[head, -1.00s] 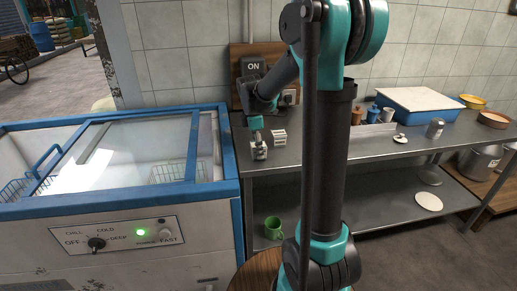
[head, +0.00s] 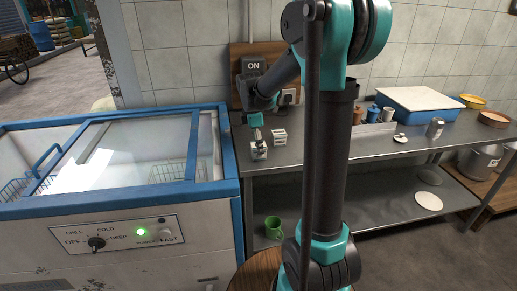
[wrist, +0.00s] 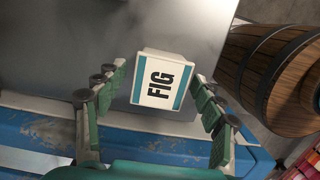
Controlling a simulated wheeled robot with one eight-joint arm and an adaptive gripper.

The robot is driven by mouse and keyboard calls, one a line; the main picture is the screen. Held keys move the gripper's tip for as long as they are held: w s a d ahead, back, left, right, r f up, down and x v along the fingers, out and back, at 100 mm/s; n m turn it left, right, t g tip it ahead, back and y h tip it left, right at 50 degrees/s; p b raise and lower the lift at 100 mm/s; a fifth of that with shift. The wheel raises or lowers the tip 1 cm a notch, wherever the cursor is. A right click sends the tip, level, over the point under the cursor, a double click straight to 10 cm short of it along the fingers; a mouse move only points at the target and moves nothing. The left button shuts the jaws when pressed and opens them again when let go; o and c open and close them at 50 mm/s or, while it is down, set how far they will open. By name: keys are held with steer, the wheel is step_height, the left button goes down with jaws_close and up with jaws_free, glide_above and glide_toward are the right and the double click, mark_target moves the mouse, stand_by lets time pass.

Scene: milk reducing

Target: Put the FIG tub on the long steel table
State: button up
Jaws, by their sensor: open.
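The FIG tub (head: 259,153) is a small white tub with teal bands, standing on the near left end of the long steel table (head: 340,152). Its lettered lid (wrist: 159,80) faces the camera in the wrist view. My gripper (head: 258,138) is just above the tub, pointing down. In the wrist view my gripper (wrist: 155,100) is open, its fingers on either side of the tub with gaps showing. The tub's far sides are hidden.
The blue-edged freezer (head: 232,165) borders the table's left end. A wooden barrel (wrist: 270,75) is beside the table. The table's middle is mostly clear; a blue bin (head: 415,106) stands farther right.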

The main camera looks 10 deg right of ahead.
mark_target(255, 145)
step_height(255, 145, up, 11)
steer(key=a, duration=0.1)
steer(key=s+d+f+m+t, duration=0.2)
steer(key=s+f+m, duration=0.7)
steer(key=s, duration=0.2)
steer(key=s+d+f+m+t+y, duration=0.1)
steer(key=s+d+f+m+t, duration=0.1)
steer(key=s+f+m, duration=0.7)
steer(key=shift+s+d+f, duration=0.6)
steer(key=shift+s+f, duration=0.1)
steer(key=shift+s, duration=0.35)
steer(key=shift+c, duration=0.2)
